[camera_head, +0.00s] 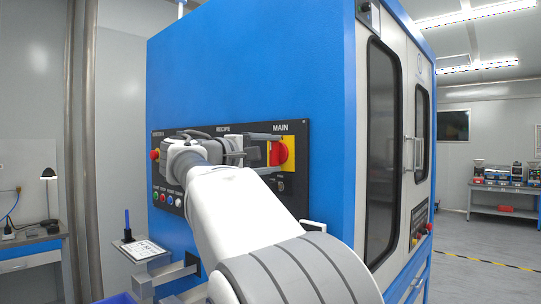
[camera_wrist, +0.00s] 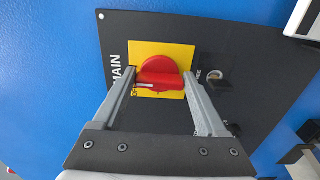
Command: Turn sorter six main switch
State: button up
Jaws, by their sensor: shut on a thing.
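The main switch is a red rotary knob (camera_head: 279,153) on a yellow plate, under the word MAIN on the black panel (camera_head: 300,130) of the blue sorter cabinet (camera_head: 250,60). In the wrist view the red knob (camera_wrist: 158,74) has a raised handle bar lying roughly across the picture, on the yellow plate (camera_wrist: 175,50). My gripper (camera_head: 264,152) reaches the knob from the left. Its two grey fingers (camera_wrist: 160,80) stand on either side of the handle bar, at its two ends, and are shut on it. My arm hides part of the panel in the head view.
A red emergency button (camera_head: 155,155) and several small buttons sit at the panel's left. A keyhole-like fitting (camera_wrist: 214,75) is beside the switch. A small shelf with a card (camera_head: 142,250) juts out low at left. The cabinet's door side is at right.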

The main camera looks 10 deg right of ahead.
jog(key=o, duration=1.3)
jog(key=v, duration=1.7)
jog(key=shift+s+a, duration=0.15)
